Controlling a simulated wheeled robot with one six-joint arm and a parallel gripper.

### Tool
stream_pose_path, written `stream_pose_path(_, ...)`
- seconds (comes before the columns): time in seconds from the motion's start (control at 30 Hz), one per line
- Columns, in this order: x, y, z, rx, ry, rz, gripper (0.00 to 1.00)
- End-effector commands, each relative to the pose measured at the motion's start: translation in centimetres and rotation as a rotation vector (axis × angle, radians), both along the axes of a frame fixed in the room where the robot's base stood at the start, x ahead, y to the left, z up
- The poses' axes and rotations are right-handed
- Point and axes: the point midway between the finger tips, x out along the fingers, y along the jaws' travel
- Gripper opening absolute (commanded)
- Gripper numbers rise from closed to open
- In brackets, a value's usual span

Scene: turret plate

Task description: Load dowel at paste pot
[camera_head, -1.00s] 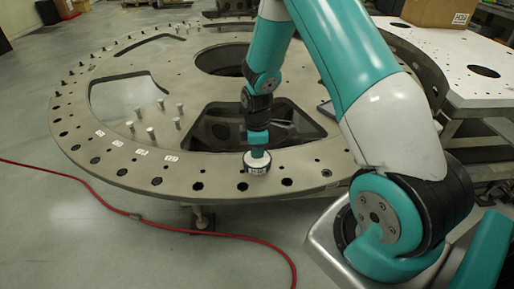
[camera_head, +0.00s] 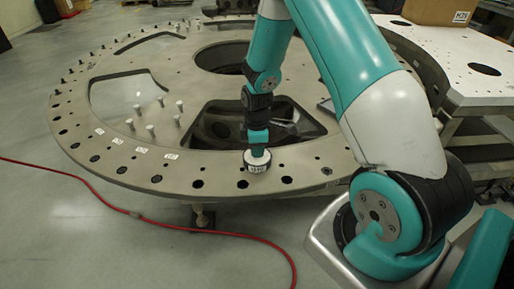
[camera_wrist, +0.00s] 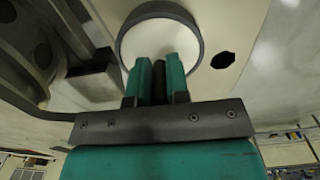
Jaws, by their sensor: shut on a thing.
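The paste pot (camera_head: 257,162) is a short, round white pot with a dark band and a label, on the near rim of the turret plate (camera_head: 215,189). In the wrist view the pot (camera_wrist: 190,60) shows a pale round inside and a grey rim. My gripper (camera_head: 258,147) points down over the pot. In the wrist view my gripper (camera_wrist: 159,66) has its two teal fingers shut on a dark dowel (camera_wrist: 158,85). The dowel's far end is over or in the pot's pale inside; I cannot tell whether it touches. The dowel is hidden in the head view.
Several upright pale pins (camera_head: 151,130) stand on the plate left of my arm. The plate has large cutouts and holes along its rim. A red hose (camera_head: 190,229) lies on the floor in front. A cardboard box (camera_head: 440,11) sits on a white-topped table at right.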

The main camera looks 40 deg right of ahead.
Motion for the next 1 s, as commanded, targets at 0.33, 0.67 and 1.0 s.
stream_pose_path(0.33,0.01,0.0,-0.48,0.0,0.0,0.0,0.0)
stream_pose_path(0.67,0.02,0.0,-0.7,0.0,0.0,0.0,0.0)
stream_pose_path(1.0,0.0,0.0,-0.78,0.0,0.0,0.0,0.0)
